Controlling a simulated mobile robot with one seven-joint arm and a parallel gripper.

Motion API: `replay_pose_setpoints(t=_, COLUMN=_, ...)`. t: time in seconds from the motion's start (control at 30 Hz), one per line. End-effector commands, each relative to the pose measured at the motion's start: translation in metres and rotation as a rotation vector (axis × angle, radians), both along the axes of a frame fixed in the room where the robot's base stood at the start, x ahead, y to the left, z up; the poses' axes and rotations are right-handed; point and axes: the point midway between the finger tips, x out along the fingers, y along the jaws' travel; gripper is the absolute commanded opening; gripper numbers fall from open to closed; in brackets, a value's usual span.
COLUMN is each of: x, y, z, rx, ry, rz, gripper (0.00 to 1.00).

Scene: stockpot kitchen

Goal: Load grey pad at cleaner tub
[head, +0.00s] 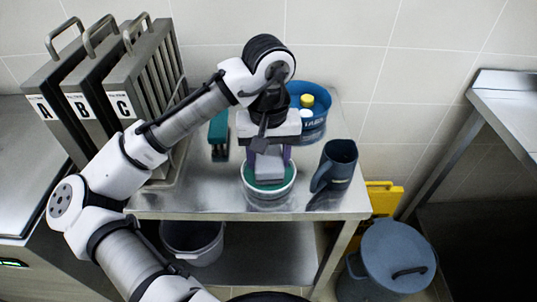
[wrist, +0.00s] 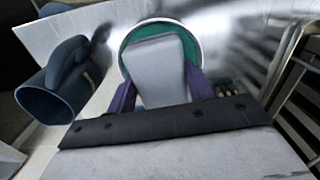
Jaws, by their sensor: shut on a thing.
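My gripper (head: 268,158) is shut on the grey pad (head: 270,168), with a purple finger on each side of it. The cleaner tub (head: 269,203) is a round, white-rimmed tub with green inside, standing near the front edge of the steel table. The pad's lower end is over the tub's mouth, against the green as seen from above. I cannot tell whether it touches the green. In the wrist view the pad (wrist: 157,70) lies across the tub opening (wrist: 126,50), and the purple fingers of my gripper (wrist: 159,90) flank it.
A dark blue jug (head: 335,168) stands close right of the tub. A blue tub (head: 313,128) with bottles is behind. A teal-topped tool (head: 218,136) lies left, near racks A, B and C (head: 105,90). A lidded pot (head: 390,258) stands at lower right.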

Motion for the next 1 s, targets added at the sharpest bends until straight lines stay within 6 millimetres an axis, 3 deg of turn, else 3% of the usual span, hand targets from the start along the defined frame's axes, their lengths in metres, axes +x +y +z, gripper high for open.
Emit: replay_pose_setpoints(t=1.0, x=0.0, y=0.0001, z=-0.0077, rx=0.0, ry=0.0, rz=0.0, gripper=0.34)
